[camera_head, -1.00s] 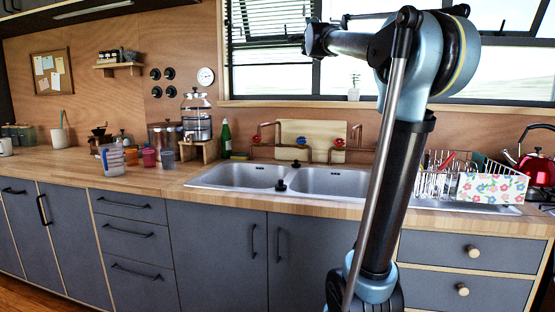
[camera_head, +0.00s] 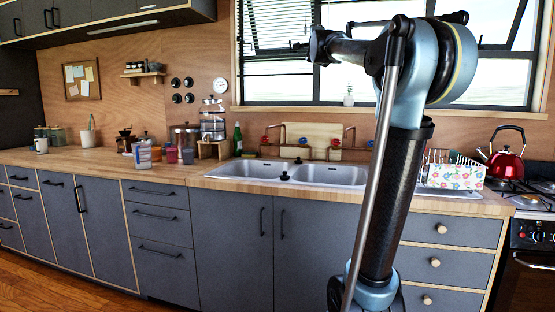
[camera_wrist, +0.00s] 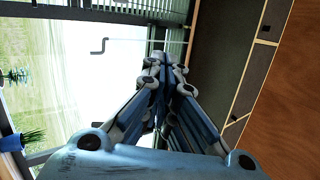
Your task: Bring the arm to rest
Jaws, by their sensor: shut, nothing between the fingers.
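My arm rises on the right of the head view, bent at the top, with its end pointing left in front of the window. My gripper (camera_head: 318,46) is small and dark there, high above the counter and sink. In the wrist view my gripper (camera_wrist: 166,68) shows from behind, its linked fingers drawn together with nothing between them. It is shut, empty and touching nothing that I can see.
The wooden counter (camera_head: 328,195) runs along the wall with a double sink (camera_head: 335,174). Cups and jars stand left of it; a dish rack, a red kettle (camera_head: 505,165) and a stove (camera_head: 530,235) stand right. The window (camera_head: 440,90) is behind my arm. Wooden floor (camera_head: 60,285) is clear at lower left.

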